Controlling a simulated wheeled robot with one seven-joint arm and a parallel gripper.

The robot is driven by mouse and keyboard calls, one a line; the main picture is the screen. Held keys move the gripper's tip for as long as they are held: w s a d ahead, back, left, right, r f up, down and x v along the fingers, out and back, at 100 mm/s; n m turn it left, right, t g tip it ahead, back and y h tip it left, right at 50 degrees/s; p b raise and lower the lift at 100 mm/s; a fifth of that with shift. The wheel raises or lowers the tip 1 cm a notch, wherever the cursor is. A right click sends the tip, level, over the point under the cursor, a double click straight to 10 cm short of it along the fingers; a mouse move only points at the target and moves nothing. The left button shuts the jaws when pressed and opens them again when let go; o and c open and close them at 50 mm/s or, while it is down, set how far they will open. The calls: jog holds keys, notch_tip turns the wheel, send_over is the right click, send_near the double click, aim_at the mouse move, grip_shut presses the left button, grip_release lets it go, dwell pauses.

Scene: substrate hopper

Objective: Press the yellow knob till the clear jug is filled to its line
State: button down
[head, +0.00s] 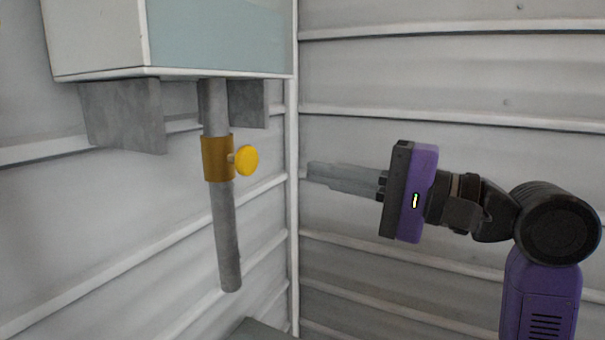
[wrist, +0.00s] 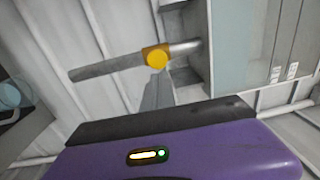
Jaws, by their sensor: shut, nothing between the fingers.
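The yellow knob (head: 246,160) sticks out to the right from a brass-coloured collar (head: 217,158) on the grey down-pipe. It also shows in the wrist view (wrist: 156,60), just beyond my fingertips. My gripper (head: 310,172) is shut and empty, pointing left at about the knob's height. In the head view a gap separates its tips from the knob. A bluish, see-through round thing (wrist: 9,96), probably the clear jug, is cut off at the wrist view's left edge. Its line and fill level cannot be made out. The head view does not show the jug.
The pipe (head: 226,235) hangs open-ended below a white and pale-blue hopper (head: 215,35) on grey brackets (head: 122,115). A dark surface (head: 262,331) shows at the bottom edge. Ribbed pale walls meet in a corner behind. The space between my fingertips and the knob looks clear.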

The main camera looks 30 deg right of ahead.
jog(key=shift+v, duration=2.05)
jog(key=shift+d+r, duration=0.1)
jog(key=shift+d, duration=0.05)
